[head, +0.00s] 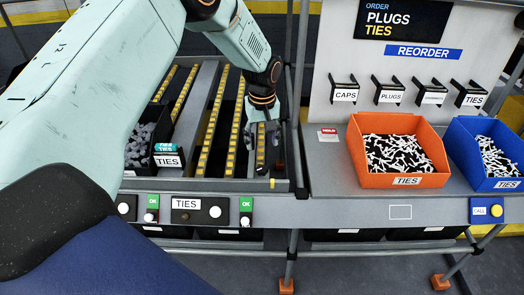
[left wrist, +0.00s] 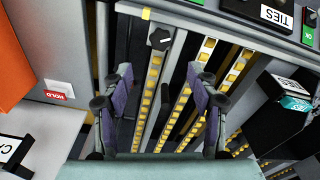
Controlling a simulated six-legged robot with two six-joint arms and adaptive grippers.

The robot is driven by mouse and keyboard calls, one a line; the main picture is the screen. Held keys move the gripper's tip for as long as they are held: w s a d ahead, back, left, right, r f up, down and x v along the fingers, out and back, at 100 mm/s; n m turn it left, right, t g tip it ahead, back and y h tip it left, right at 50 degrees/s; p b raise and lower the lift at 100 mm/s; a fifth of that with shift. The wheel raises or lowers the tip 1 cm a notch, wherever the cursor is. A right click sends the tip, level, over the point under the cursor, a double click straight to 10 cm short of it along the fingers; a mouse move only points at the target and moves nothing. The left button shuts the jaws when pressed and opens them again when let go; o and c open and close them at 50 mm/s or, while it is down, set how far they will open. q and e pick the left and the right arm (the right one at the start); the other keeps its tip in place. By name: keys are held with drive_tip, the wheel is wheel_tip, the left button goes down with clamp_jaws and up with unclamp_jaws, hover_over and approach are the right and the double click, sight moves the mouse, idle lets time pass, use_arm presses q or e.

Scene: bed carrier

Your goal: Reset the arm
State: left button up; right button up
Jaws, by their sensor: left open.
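My left gripper (head: 262,135) is at the end of my pale green left arm (head: 110,70), which comes in from the left and fills much of the head view. It points down over the right end of the roller lanes (head: 225,110). In the left wrist view, the two purple-grey fingers of my left gripper (left wrist: 160,85) stand wide apart with nothing between them. Yellow roller strips (left wrist: 152,95) show below and between them. My right gripper is in neither view.
An orange bin (head: 358,150) and a blue bin (head: 462,160), both labelled TIES, stand on the right shelf. A black TIES bin (head: 154,138) sits in the lanes at left. A red HOLD tag (head: 328,131) lies near the gripper. Front rail has buttons and a CALL box (head: 488,210).

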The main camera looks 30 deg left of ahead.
use_arm(q)
drive_tip(key=shift+s+r, duration=0.1)
drive_tip(key=shift+r, duration=0.55)
